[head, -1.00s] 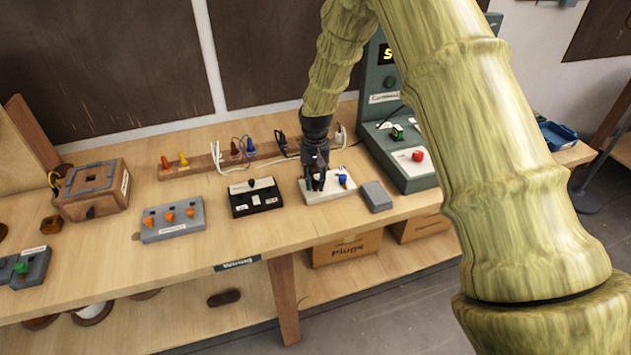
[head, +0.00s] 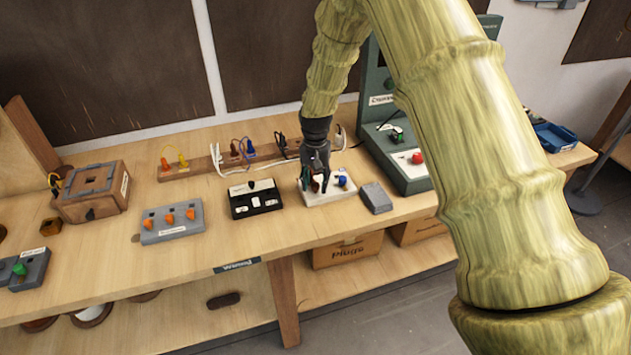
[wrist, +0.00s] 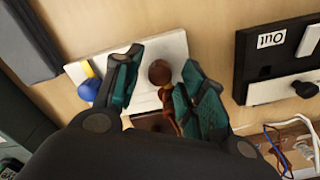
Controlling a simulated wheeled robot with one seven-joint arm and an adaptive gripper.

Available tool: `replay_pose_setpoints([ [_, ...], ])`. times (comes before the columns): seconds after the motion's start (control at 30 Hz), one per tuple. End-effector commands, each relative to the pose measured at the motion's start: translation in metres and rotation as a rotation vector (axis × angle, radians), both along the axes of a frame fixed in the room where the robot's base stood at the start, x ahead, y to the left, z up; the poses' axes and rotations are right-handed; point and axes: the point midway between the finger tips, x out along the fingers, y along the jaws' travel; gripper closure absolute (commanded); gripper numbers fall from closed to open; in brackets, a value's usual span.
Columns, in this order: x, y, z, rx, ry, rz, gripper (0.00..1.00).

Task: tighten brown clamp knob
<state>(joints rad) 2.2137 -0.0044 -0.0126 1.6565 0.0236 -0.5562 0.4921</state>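The brown clamp knob (wrist: 160,72) stands on a white block (wrist: 167,49) and shows between my fingertips in the wrist view. My gripper (wrist: 158,68) is open, with one teal-padded finger on each side of the knob and small gaps on both sides. In the head view my gripper (head: 315,186) points down over the left part of the white block (head: 330,196), where the brown knob is partly hidden by the fingers. A blue knob (head: 342,181) sits on the same block to the right; it also shows in the wrist view (wrist: 88,90), left of my fingers.
A black box (head: 255,199) stands left of the white block, and a grey block (head: 376,198) stands close on its right. A wooden rail with cables (head: 205,164) runs behind. A green console with a red button (head: 418,158) stands to the right. The bench front is clear.

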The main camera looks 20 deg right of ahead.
Motion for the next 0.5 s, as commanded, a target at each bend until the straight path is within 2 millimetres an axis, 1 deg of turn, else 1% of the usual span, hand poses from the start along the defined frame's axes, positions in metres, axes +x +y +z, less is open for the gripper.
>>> replay_pose_setpoints([
  [0.33, 0.0, 0.0, 0.002, 0.0, 0.0, 0.0, 0.56],
  [0.43, 0.0, 0.0, 0.01, 0.0, 0.0, 0.0, 0.56],
  [0.5, 0.001, 0.0, 0.02, 0.0, -0.001, 0.0, 0.56],
])
